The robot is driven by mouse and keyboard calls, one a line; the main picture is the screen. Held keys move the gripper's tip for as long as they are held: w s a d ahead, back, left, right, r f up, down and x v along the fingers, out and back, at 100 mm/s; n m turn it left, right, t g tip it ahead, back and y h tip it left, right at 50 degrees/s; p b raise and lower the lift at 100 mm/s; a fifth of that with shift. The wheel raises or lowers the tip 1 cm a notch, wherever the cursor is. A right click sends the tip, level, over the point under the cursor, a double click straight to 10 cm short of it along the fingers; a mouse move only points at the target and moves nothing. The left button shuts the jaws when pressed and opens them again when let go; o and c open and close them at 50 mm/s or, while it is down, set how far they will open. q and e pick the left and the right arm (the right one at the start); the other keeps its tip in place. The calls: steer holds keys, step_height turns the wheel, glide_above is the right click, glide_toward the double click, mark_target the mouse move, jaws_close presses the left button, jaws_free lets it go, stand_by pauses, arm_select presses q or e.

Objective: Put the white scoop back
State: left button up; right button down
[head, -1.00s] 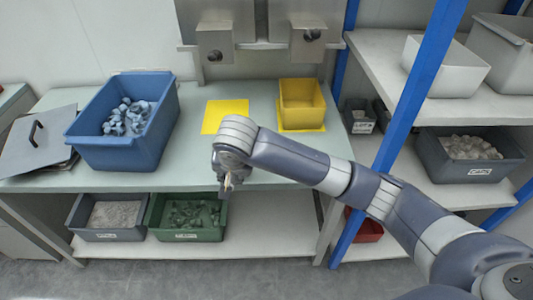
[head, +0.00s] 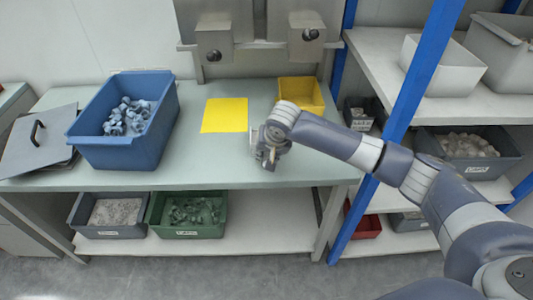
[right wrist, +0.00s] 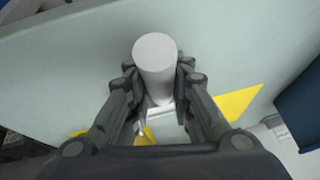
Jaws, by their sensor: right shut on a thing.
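My right gripper (head: 268,158) hangs over the front part of the bench, in front of the yellow bin (head: 300,90). In the right wrist view, my right gripper (right wrist: 155,88) is shut on the white scoop (right wrist: 154,58). Its round white handle end points at the camera between the fingers, and a flat pale part shows behind it. The scoop's far end is mostly hidden by the gripper. In the head view the scoop is mostly hidden by the gripper and too small to make out. My left gripper is not in view.
A yellow mat (head: 224,115) lies bare on the bench (head: 215,172). A blue bin (head: 125,155) with grey parts stands left, beside a grey lid (head: 35,150). A blue post (head: 408,85) and shelves with bins stand right. A green bin (head: 186,231) sits below.

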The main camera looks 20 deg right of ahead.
steer(key=c, duration=1.4)
jaws_free()
steer(key=shift+c, duration=0.2)
steer(key=v, duration=1.2)
